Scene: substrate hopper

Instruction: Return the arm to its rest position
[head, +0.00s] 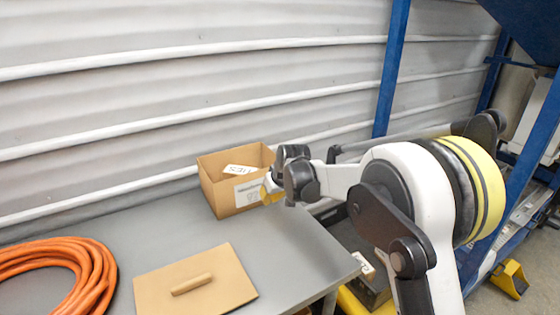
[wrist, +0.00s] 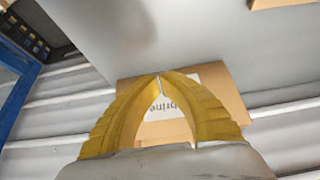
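My gripper (head: 268,190) is at the end of my outstretched arm, at the right side of an open cardboard box (head: 234,198). In the wrist view, its two yellow fingers (wrist: 160,79) meet at the tips with nothing seen between them. The box (wrist: 226,92) lies beyond the fingers there, with a white printed label (wrist: 158,125) on its face. I cannot tell whether the fingers touch the box. A white item with print (head: 240,169) shows inside the box in the head view.
The box stands on a grey table (head: 285,245), with a flat tan lid with a handle (head: 195,282) and a coiled orange hose (head: 95,270). A corrugated wall (head: 180,90) rises behind. A blue post (head: 393,70) and a dark bin (head: 365,290) are near my arm.

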